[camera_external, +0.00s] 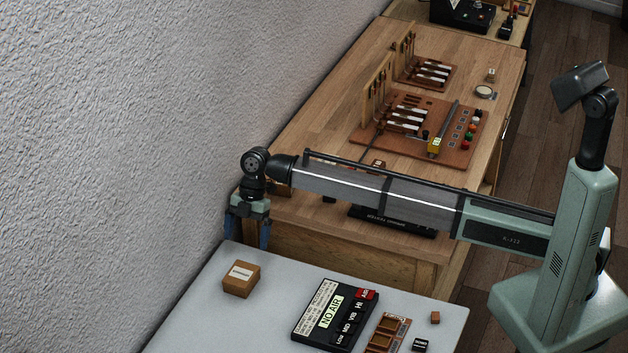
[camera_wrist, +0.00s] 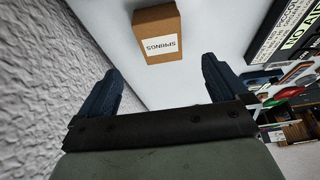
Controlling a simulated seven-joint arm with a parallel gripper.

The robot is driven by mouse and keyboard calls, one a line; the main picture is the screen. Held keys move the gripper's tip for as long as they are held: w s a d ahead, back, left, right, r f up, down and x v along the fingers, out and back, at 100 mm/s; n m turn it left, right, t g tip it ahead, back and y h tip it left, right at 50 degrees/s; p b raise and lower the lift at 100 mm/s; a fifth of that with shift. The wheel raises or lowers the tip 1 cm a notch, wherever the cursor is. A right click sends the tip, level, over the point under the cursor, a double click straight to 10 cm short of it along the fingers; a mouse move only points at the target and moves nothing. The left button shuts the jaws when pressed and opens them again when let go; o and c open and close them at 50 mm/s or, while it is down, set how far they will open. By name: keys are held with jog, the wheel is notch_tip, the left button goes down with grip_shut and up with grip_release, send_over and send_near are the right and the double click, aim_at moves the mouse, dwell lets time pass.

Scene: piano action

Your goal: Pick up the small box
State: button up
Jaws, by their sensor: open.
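A small brown cardboard box (camera_external: 241,280) with a white label sits on the grey-white tabletop (camera_external: 270,310), near its left edge. In the wrist view the box (camera_wrist: 157,36) shows at the top middle, with "SPRINGS" on its label, upside down. My gripper (camera_external: 249,238) points down at the far edge of that tabletop, behind the box and apart from it. In the wrist view my gripper (camera_wrist: 160,92) is open, with blue fingers spread and nothing between them. The box lies ahead of the gap between the fingers.
A black panel reading "NO AIR" (camera_external: 334,314) lies right of the box. An orange-brown tray (camera_external: 385,335) and a tiny brown block (camera_external: 435,318) are farther right. A textured wall (camera_external: 110,170) stands close on the left. A wooden bench (camera_external: 330,130) with piano-action parts stands behind.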

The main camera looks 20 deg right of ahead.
jog(key=w+d+r+m+t, duration=0.15)
jog(key=w+d+r, duration=0.25)
jog(key=w+d, duration=0.5)
notch_tip(320, 180, up, 11)
jog(key=m+t+h, duration=0.2)
jog(key=m+h, duration=0.1)
jog(key=m, duration=1.3)
send_over(327, 159)
jog(key=s, duration=0.1)
jog(key=f, duration=1.3)
jog(key=shift+s+a+f, duration=0.2)
jog(key=shift+a+f, duration=0.2)
jog(key=c, duration=0.8)
